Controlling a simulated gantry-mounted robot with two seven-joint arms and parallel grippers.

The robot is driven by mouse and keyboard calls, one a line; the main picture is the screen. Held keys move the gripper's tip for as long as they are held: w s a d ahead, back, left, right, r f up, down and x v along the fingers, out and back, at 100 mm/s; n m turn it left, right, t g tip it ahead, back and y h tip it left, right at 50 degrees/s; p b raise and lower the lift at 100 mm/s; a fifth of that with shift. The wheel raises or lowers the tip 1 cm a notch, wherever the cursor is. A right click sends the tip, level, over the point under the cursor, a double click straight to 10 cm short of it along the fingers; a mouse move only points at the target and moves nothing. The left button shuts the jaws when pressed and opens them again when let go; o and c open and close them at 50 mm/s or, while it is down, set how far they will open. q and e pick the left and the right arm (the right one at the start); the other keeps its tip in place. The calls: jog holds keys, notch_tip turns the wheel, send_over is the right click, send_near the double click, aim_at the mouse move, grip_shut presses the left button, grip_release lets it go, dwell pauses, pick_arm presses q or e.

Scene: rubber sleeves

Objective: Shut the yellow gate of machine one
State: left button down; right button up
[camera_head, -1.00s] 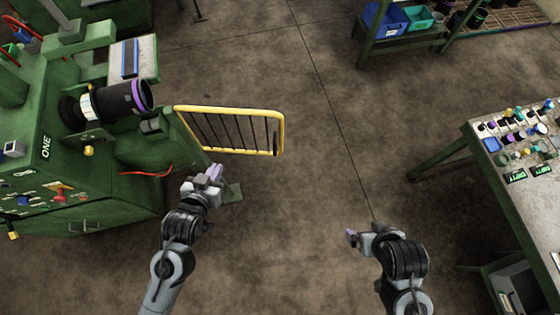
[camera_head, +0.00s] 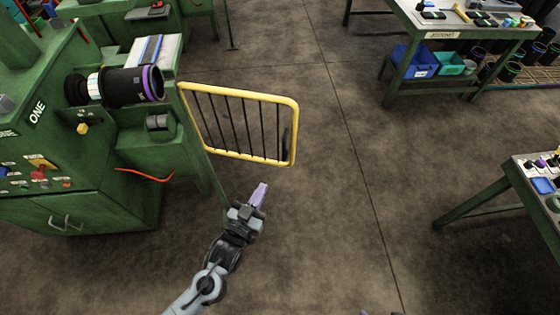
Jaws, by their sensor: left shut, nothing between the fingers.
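Machine one is the green machine (camera_head: 85,190) at the left, with "ONE" on its side. The yellow gate (camera_head: 240,122), a yellow frame with dark bars, stands out from the machine to the right, swung away from it. A dark latch or handle shows at its right end. My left gripper (camera_head: 259,195) is shut and empty, below the gate in the picture and apart from it. Only a small purple tip of what seems to be my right gripper (camera_head: 367,313) shows at the bottom edge, so its jaws cannot be judged.
A black cylinder with a purple ring (camera_head: 130,86) sits on the machine above the gate's hinge side. A green bench (camera_head: 445,40) with blue and teal bins is at the top right, another table (camera_head: 520,180) at the right edge. The floor right of the gate is clear.

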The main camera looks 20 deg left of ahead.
aim_at(283, 150)
pick_arm(q)
jog(key=w, duration=1.3)
jog(key=shift+d, duration=0.15)
